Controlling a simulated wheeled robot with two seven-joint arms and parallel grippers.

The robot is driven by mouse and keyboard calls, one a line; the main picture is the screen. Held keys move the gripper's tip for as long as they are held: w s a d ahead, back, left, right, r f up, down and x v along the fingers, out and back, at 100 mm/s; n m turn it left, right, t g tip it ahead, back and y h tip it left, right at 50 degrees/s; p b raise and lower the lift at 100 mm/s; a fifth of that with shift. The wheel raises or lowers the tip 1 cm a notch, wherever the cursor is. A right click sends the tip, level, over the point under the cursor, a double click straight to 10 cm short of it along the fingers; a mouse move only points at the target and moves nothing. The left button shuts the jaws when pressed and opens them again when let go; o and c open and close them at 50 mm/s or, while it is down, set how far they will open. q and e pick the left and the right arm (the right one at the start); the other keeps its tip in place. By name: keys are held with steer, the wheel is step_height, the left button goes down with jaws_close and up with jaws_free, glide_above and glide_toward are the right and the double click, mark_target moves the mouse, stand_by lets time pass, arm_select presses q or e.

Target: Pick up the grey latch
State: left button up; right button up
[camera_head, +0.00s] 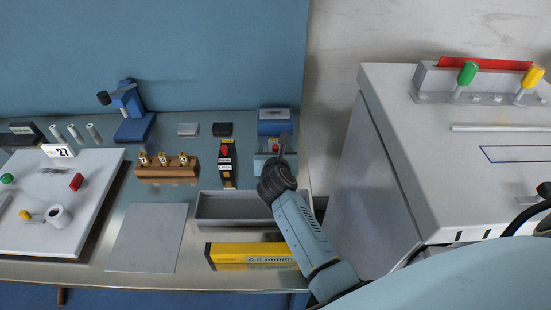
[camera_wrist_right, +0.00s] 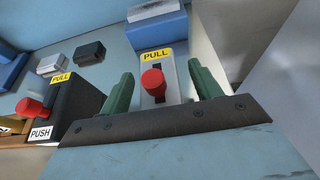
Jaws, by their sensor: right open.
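The grey latch (camera_wrist_right: 172,90) has a light grey body, a yellow PULL label and a red knob. In the right wrist view it stands between the two green fingers of my right gripper (camera_wrist_right: 162,72). The fingers are apart, one on each side, and I cannot tell whether they touch it. Its lower part is hidden behind the gripper's dark edge. In the head view the latch (camera_head: 274,146) is at the right end of the bench, partly hidden by my right gripper (camera_head: 284,150). My left gripper is not in view.
A black latch (camera_head: 227,165) with a red knob stands left of the grey one. A blue block (camera_head: 273,121) is behind. A grey open tray (camera_head: 225,207) and yellow box (camera_head: 225,255) lie in front. A wooden block with brass pieces (camera_head: 167,174) is left. A grey cabinet (camera_head: 375,170) stands right.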

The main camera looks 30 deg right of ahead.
steer(key=shift+r, duration=0.1)
steer(key=c, duration=1.3)
